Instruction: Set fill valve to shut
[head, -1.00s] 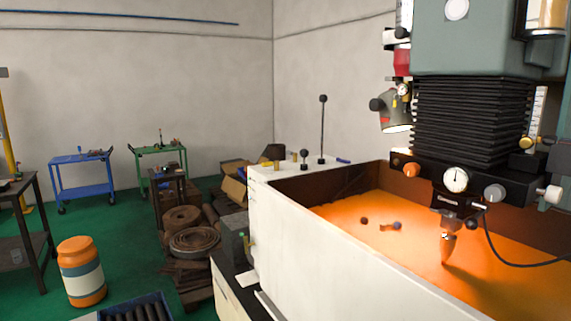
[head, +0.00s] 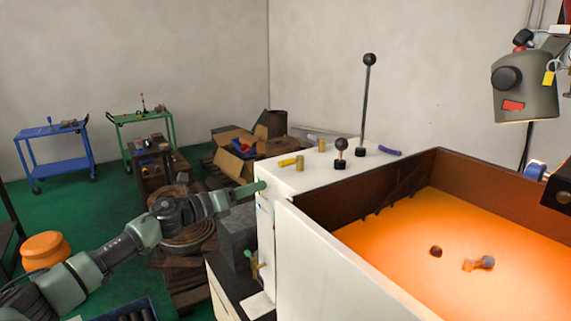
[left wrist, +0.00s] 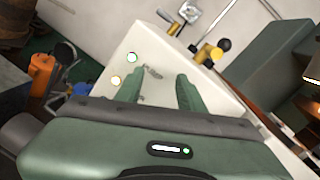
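No label for the fill valve can be read. A valve with a yellow handle (head: 290,161) sits on top of the white tank housing (head: 300,180), near its left edge. A brass valve with a pale handle (head: 321,145) stands behind it. Another small valve (head: 254,264) is low on the housing's left side. My left gripper (head: 258,187) is at the housing's left upper edge, below the yellow handle. In the left wrist view its two green fingers (left wrist: 158,90) are apart and empty, facing the white side panel. My right gripper is not in view.
A short ball-knob lever (head: 341,150) and a tall lever (head: 366,100) stand on the housing top. The open tank (head: 350,265) with its orange-lit floor is to the right. Pallets and boxes (head: 235,145) lie behind my left arm. Blue and green carts stand along the wall.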

